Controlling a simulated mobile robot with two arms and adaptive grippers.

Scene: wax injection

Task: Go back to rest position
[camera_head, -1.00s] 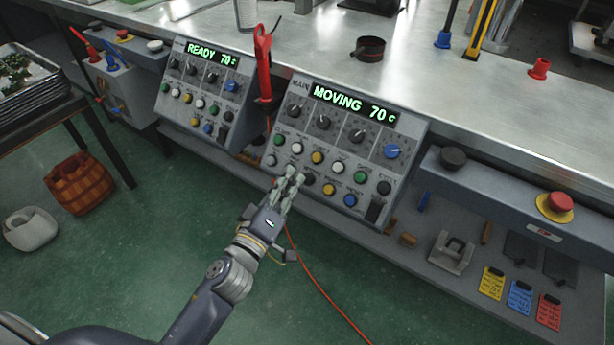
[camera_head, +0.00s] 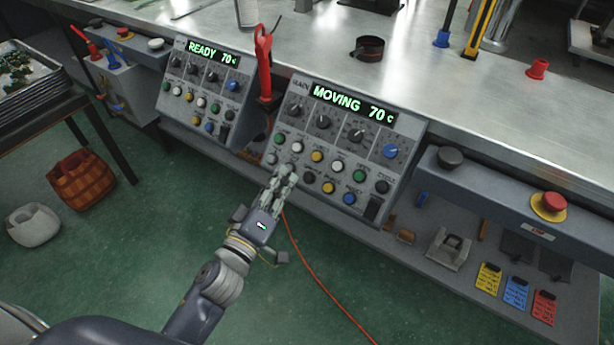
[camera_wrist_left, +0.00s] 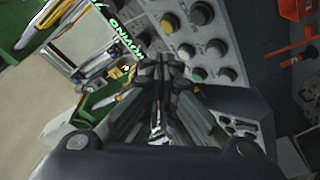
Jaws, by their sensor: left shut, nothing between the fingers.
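My left gripper (camera_head: 286,174) is shut and empty in the head view, its fingertips just in front of the lower left of the main control panel (camera_head: 338,137). I cannot tell whether they touch it. The panel's screen (camera_head: 341,101) reads "MOVING 70 c", with knobs and coloured buttons below. The left wrist view shows the closed fingers (camera_wrist_left: 165,82) in front of the panel's knobs (camera_wrist_left: 202,14), with part of the green screen text at the upper left. My right gripper is in neither view.
A second panel (camera_head: 203,92) reading "READY 70 c" stands to the left. A metal worktop (camera_head: 470,110) lies behind. Baskets (camera_head: 80,181) stand on the green floor, and an orange cable (camera_head: 318,268) hangs below.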

